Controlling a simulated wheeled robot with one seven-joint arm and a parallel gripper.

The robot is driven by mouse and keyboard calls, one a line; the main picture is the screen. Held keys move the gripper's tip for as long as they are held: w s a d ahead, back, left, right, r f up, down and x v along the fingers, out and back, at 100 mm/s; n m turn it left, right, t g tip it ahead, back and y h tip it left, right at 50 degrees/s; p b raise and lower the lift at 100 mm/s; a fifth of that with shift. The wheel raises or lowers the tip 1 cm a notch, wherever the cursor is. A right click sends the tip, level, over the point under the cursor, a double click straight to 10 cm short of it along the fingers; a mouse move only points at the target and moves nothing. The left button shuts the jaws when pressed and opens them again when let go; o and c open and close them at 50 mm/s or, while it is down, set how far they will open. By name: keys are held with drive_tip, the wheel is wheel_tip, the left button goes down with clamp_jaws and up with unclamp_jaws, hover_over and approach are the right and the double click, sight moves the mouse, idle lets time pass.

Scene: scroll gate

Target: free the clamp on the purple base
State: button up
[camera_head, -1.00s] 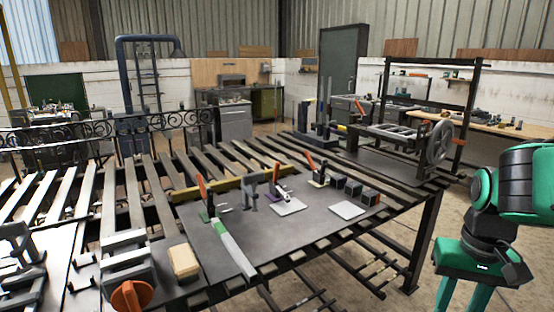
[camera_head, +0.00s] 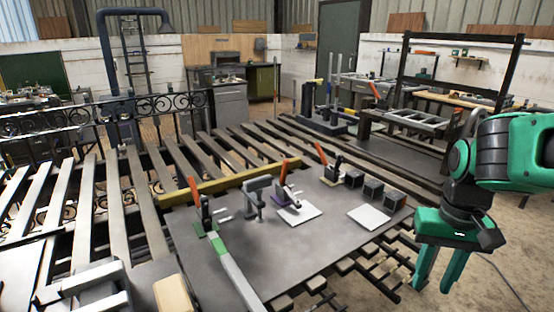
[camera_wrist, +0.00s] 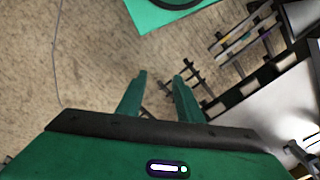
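The clamp with the purple base (camera_head: 282,203) stands on the dark plate of the table, in the middle of the head view. Its red-orange handle (camera_head: 284,172) points up, leaning slightly. A white square plate (camera_head: 301,215) lies right beside its base; I cannot tell whether the clamp bears on it. My gripper (camera_head: 436,287) is off the table's right side, well apart from the clamp, with its green fingers pointing down. The wrist view shows the two fingers (camera_wrist: 159,76) apart with nothing between them. The clamp cannot be made out there.
A green-base clamp (camera_head: 204,230) with a long green-and-grey bar stands left, and a yellow-base clamp (camera_head: 331,181) behind right. A grey C-clamp (camera_head: 256,198) stands close left of the purple base. Dark blocks (camera_head: 373,190) and another white plate (camera_head: 369,217) lie right.

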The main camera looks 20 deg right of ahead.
sight(288, 164)
drive_tip(key=w+a+f+n+t+y, duration=0.1)
drive_tip(key=w+a+n, duration=0.3)
drive_tip(key=w, duration=0.5)
drive_tip(key=w+a+f+n+t+y, duration=0.1)
drive_tip(key=w+a+n+t, duration=0.3)
drive_tip(key=w, duration=0.5)
drive_tip(key=w+a+f+n+t+y, duration=0.2)
drive_tip(key=w+a+n+y, duration=0.1)
drive_tip(key=w+a, duration=0.4)
drive_tip(key=shift+w+n+t, duration=0.3)
drive_tip(key=shift+w+n, duration=0.6)
drive_tip(key=shift+w, duration=0.25)
drive_tip(key=w+a+r+t+y, duration=0.3)
drive_tip(key=w+a+r+t, duration=0.1)
drive_tip(key=w, duration=0.4)
drive_tip(key=w+d+r+m+t, duration=0.1)
drive_tip(key=w+d+r+t+h, duration=0.1)
drive_tip(key=w+r+t, duration=0.1)
drive_tip(key=w+d+r+m+t+h, duration=0.1)
drive_tip(key=w+d+t, duration=0.1)
drive_tip(key=shift+w+r+m, duration=0.1)
drive_tip(key=shift+r+m, duration=0.2)
drive_tip(key=shift+r, duration=0.05)
drive_tip(key=shift+w+d+t+h, duration=0.2)
drive_tip(key=shift+t+h, duration=0.1)
drive_tip(key=shift+t, duration=0.1)
drive_tip(key=shift+w+a+r, duration=0.1)
drive_tip(key=shift+w, duration=0.15)
drive_tip(key=x, duration=1)
